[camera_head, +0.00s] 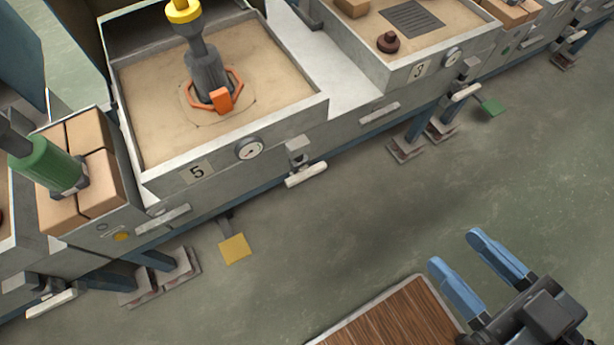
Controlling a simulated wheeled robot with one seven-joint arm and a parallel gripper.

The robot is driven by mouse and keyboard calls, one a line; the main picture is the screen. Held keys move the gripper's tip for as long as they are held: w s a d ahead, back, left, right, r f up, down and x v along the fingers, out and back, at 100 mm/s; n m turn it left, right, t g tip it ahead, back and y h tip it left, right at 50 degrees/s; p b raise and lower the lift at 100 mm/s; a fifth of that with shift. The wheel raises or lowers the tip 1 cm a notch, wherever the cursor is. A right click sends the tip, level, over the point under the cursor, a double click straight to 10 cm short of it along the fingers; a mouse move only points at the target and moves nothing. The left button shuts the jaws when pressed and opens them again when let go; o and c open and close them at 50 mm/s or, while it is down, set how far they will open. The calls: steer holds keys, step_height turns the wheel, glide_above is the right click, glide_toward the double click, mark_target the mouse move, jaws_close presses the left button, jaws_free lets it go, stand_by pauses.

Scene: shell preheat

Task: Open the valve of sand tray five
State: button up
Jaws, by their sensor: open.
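Sand tray five (320,108) is the sand-filled metal box at the upper left, with a "5" plate (197,172) and a round gauge (249,149) on its front. A grey tool with a yellow top (205,65) and an orange hexagonal frame (221,99) stand in its sand. Below the front, right of the gauge, a valve with a pale bar handle (306,174) sticks out; the handle lies roughly along the tray front. My gripper (456,253) has two blue fingers, apart and empty, at the lower right, well away from the valve over the floor.
Tray three (400,75) stands to the right with its own gauge and pale handle (466,93). A yellow pedal (235,249) and a green pedal (493,107) sit low in front of the bench. A wooden-topped surface (395,315) is at the bottom. Open floor (340,235) lies between.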

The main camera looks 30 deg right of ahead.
steer(key=shift+w+f, duration=0.1)
steer(key=shift+f, duration=0.25)
steer(key=shift+c, duration=0.4)
steer(key=n+t+b, duration=0.3)
steer(key=n+b, duration=1.5)
steer(key=b, duration=1.8)
glide_toward(304, 171)
steer(key=w+f, duration=0.1)
steer(key=w, duration=0.2)
steer(key=shift+w+d+f, duration=0.15)
steer(key=shift+w+f, duration=0.1)
steer(key=shift+w, duration=0.15)
steer(key=w, duration=0.7)
steer(key=shift+w+p, duration=0.15)
steer(key=shift+p, duration=0.2)
jaws_close()
